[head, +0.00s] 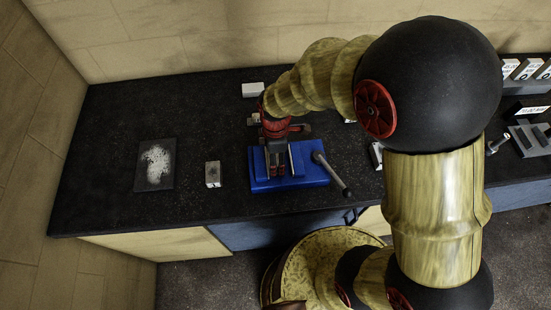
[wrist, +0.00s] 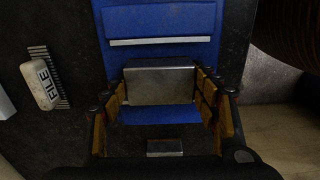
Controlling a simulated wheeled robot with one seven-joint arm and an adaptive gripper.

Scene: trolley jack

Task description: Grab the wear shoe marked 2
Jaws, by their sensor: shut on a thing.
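My gripper (wrist: 161,104) is shut on a grey metal block (wrist: 160,82), with one padded finger against each side. No number shows on the face I see, so I cannot tell whether it is the wear shoe marked 2. In the head view, my gripper (head: 278,161) is over the blue fixture (head: 316,174). The fixture also shows behind the block in the wrist view (wrist: 160,22). I cannot tell whether the block touches the fixture. In the head view, the block is mostly hidden by the gripper.
A grey-white block (head: 213,174) stands left of the fixture, and a dark plate with white powder (head: 155,165) lies farther left. The fixture's dark lever (head: 331,173) sticks out to the right. A white FILE block (wrist: 41,84) lies left. Bare bench lies between.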

